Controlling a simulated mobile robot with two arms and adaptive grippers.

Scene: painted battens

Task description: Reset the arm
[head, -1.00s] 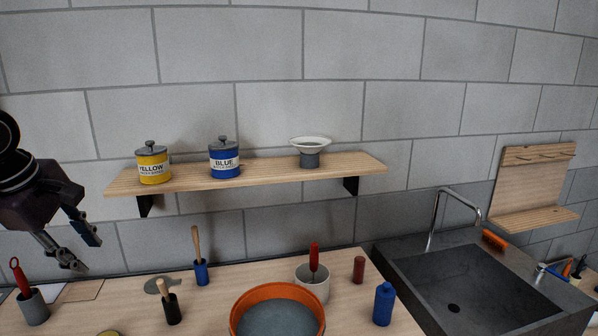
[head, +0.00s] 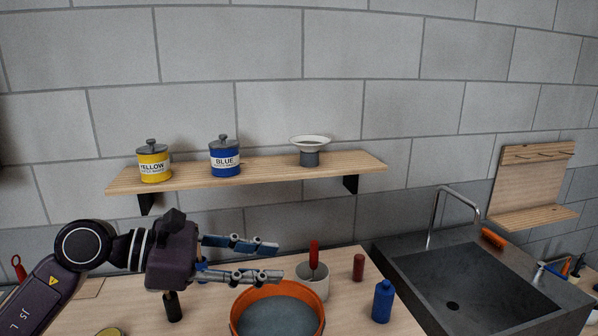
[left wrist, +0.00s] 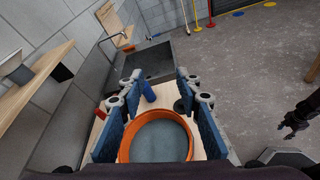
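My left gripper (head: 277,262) reaches in from the left above the table, pointing right. Its two fingers are apart with nothing between them. In the head view it is over the back of the orange-rimmed basin (head: 235,310), and it hides part of the table behind it. In the left wrist view the fingers of the left gripper (left wrist: 158,92) stand wide apart, with the orange basin (left wrist: 124,151) below them. My right gripper (left wrist: 290,126) shows small and dark at the right edge of the left wrist view. Whether its fingers are apart is unclear.
A wall shelf (head: 270,174) holds a yellow can (head: 153,162), a blue can (head: 225,157) and a white-topped dish (head: 310,148). A dark sink (head: 460,285) lies farther right.

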